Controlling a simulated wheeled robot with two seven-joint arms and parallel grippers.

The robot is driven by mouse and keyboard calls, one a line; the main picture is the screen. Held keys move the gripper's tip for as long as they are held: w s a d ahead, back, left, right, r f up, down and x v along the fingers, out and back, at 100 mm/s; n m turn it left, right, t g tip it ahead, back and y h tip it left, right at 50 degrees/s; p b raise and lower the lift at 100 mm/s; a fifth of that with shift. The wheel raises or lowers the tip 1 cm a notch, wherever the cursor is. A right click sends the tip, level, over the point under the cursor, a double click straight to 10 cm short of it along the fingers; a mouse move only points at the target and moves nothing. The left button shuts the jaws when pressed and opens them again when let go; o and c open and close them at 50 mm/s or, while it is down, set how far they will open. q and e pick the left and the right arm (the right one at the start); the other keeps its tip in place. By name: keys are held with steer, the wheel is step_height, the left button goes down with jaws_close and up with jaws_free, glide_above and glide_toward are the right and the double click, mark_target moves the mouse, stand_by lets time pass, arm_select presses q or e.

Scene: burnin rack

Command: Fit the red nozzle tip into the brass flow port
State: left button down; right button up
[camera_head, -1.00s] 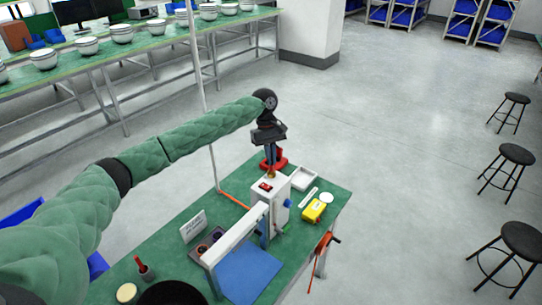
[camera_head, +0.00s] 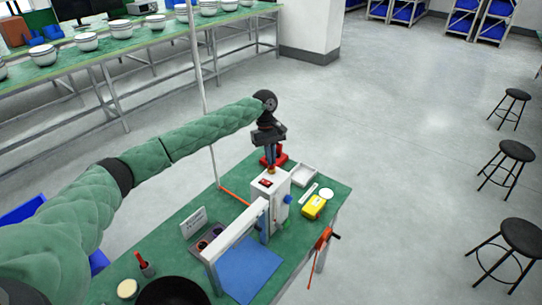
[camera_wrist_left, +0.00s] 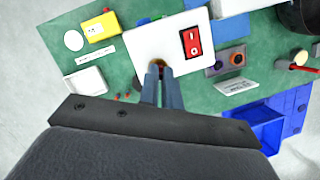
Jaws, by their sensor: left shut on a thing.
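My left gripper (camera_head: 270,168) points down over the top of a white box (camera_head: 278,207) with a red switch (camera_head: 266,183). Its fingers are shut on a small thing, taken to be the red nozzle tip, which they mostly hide. The brass flow port (camera_head: 270,173) shows as a small brass spot on the box top just under the fingertips. In the left wrist view the fingertips (camera_wrist_left: 157,68) meet over the white top, left of the switch, with a brownish spot between them. I cannot tell whether tip and port touch. My right gripper is not in view.
A white tray (camera_head: 306,172) and a yellow box (camera_head: 314,207) lie right of the white box. A white frame (camera_head: 236,229) stands over a blue mat (camera_head: 250,268) in front. A small sign (camera_head: 194,222) stands at left.

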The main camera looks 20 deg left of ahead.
arm_select(q)
steer(key=shift+f, duration=0.1)
steer(key=c, duration=1.5)
jaws_free()
